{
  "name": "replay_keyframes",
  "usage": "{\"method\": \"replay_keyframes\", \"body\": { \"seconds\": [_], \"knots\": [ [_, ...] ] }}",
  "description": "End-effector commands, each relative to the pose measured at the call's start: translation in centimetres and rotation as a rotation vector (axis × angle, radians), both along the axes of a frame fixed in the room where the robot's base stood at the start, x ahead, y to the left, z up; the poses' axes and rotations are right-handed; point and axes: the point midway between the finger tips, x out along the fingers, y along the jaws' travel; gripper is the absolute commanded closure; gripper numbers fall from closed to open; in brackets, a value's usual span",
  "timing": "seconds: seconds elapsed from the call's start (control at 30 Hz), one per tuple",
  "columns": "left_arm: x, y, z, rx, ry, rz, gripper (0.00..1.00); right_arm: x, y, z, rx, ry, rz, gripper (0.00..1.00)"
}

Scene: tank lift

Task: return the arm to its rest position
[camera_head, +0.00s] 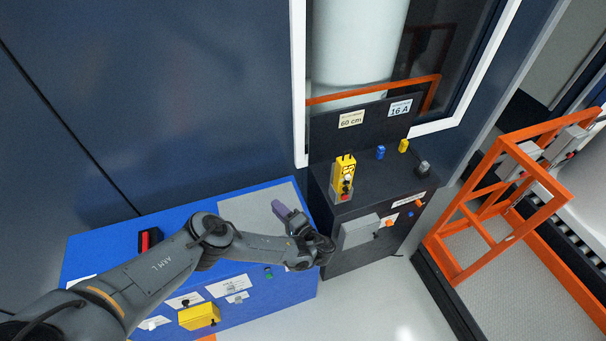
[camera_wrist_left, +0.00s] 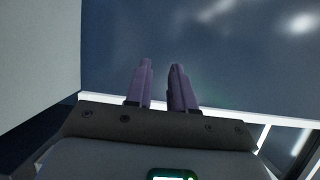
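My left arm (camera_head: 165,270) comes in from the lower left and reaches over the blue cabinet. My left gripper (camera_head: 281,211) is above the cabinet's right end, near the dark control console, with its purple fingers pointing up and to the left. In the left wrist view the two purple fingers (camera_wrist_left: 161,75) stand apart with a narrow empty gap between them. Nothing is held. My right gripper is not in view.
The blue cabinet (camera_head: 105,245) has a grey top panel and a yellow box (camera_head: 199,316) on its front. A yellow pendant (camera_head: 344,176) stands on the dark console (camera_head: 375,195). An orange frame (camera_head: 497,215) is at right. Pale floor (camera_head: 385,300) in front is clear.

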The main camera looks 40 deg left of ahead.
Motion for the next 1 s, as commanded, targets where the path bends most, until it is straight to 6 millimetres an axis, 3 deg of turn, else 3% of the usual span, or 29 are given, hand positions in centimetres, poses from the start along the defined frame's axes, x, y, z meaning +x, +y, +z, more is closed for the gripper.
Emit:
{"method": "replay_keyframes", "body": {
  "seconds": [0.17,0.27,0.37,0.47,0.6,0.73,0.87,0.9,1.0],
  "knots": [
    [-0.9,0.0,-1.0,0.001,0.02,0.0,0.77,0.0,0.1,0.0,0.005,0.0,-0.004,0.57],
    [-2.9,-0.1,-3.0,0.0,0.064,-0.003,0.77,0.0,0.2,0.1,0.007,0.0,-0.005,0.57],
    [-6.4,-0.8,-6.3,-0.015,0.135,-0.002,0.77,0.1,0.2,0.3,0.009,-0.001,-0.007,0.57],
    [-11.4,-2.3,-10.3,-0.07,0.222,0.019,0.77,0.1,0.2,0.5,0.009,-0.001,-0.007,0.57],
    [-19.6,-7.0,-15.3,-0.223,0.359,0.055,0.77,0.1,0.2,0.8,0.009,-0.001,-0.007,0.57],
    [-27.2,-12.7,-18.2,-0.409,0.485,0.097,0.77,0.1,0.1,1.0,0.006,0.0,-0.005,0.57],
    [-34.4,-19.4,-19.0,-0.648,0.604,0.152,0.77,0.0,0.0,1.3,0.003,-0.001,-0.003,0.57],
    [-36.5,-21.6,-18.7,-0.738,0.637,0.174,0.77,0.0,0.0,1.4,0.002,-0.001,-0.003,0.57],
    [-39.9,-26.3,-16.9,-0.964,0.685,0.228,0.77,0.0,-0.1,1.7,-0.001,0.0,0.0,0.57]
  ]
}}
